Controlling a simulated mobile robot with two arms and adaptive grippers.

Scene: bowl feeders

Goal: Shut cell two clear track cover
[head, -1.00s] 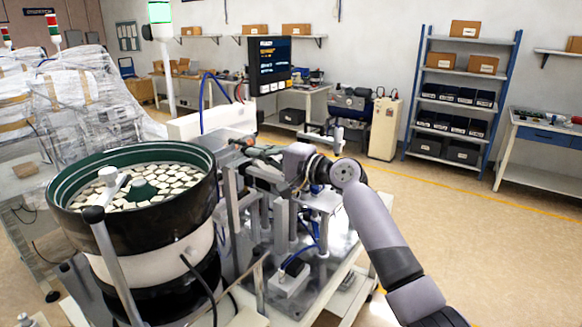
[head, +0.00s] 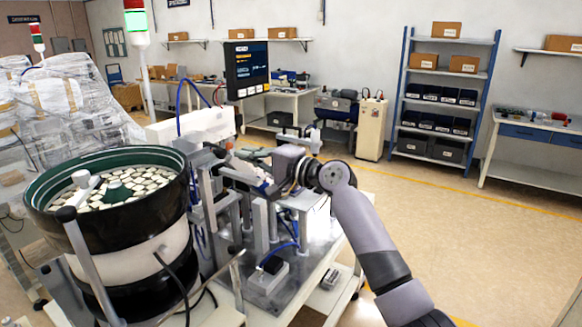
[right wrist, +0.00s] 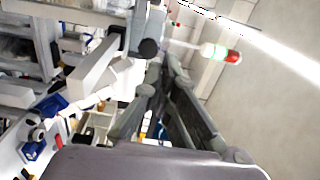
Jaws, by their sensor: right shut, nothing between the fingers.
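My right gripper (head: 250,163) reaches in from the right, over the linear track mechanism beside the feeder bowl. In the right wrist view its dark fingers (right wrist: 160,72) come together at the tips with nothing between them. The clear track cover cannot be made out, so its angle and any contact with the fingers cannot be told. The feeder bowl (head: 38,192), black outside and green inside, holds many pale flat parts. My left gripper is not in view.
A steel post frame (head: 258,225) stands below my right wrist on the machine's metal plate. A screen (head: 247,68) and a red-and-green stack light (head: 136,18) rise behind the track; the light also shows in the wrist view (right wrist: 220,53). Open floor lies right.

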